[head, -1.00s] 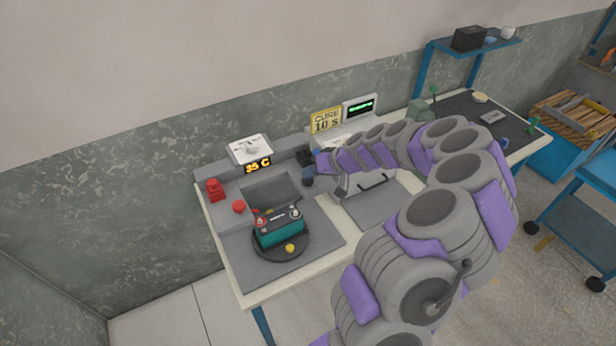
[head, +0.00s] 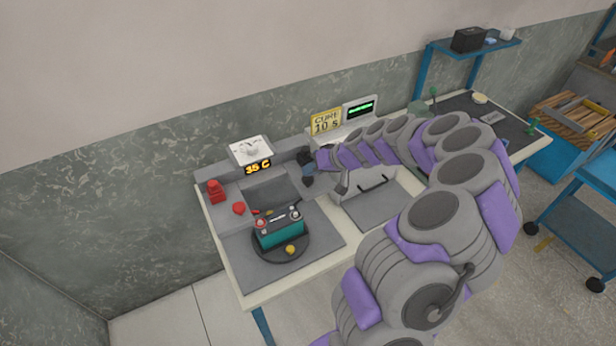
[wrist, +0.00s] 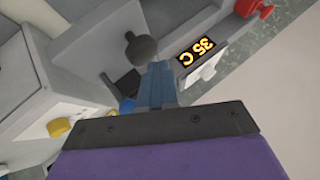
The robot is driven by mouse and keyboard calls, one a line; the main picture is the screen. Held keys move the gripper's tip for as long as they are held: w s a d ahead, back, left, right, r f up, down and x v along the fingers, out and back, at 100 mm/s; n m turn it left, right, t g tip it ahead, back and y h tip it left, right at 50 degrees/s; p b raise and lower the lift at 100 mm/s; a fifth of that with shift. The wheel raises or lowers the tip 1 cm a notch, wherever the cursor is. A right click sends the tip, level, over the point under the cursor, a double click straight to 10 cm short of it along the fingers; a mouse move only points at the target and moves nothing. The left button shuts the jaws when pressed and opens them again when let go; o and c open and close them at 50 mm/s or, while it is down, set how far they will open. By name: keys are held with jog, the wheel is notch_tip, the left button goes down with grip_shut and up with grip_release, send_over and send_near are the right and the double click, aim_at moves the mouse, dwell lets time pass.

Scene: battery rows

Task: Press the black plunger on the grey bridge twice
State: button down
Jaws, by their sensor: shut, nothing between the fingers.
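The grey bridge (head: 225,192) runs along the back left of the bench, with an amber 35 C display (head: 258,167). The black plunger (head: 308,181) shows as a small dark knob at the bridge's right end; in the wrist view it is a round dark head (wrist: 141,48). My gripper (head: 309,169) is right at the plunger, its shut blue fingers (wrist: 158,70) empty. In the wrist view the fingertips overlap the knob's lower right edge. I cannot tell whether they touch it or how far it is pressed.
A teal battery (head: 279,233) stands on a dark round turntable (head: 262,252) at the front left. A red button (head: 239,208) and a red post (head: 215,191) sit on the left. A yellow CURE 10 s sign (head: 326,121) stands behind. A handled grey box (head: 350,190) is to the right.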

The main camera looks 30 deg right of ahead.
aim_at(311, 179)
jog(key=shift+r, duration=0.35)
jog(key=shift+r+p, duration=0.65)
jog(key=shift+r, duration=1.9)
jog(key=shift+a, duration=0.1)
dwell(0.7)
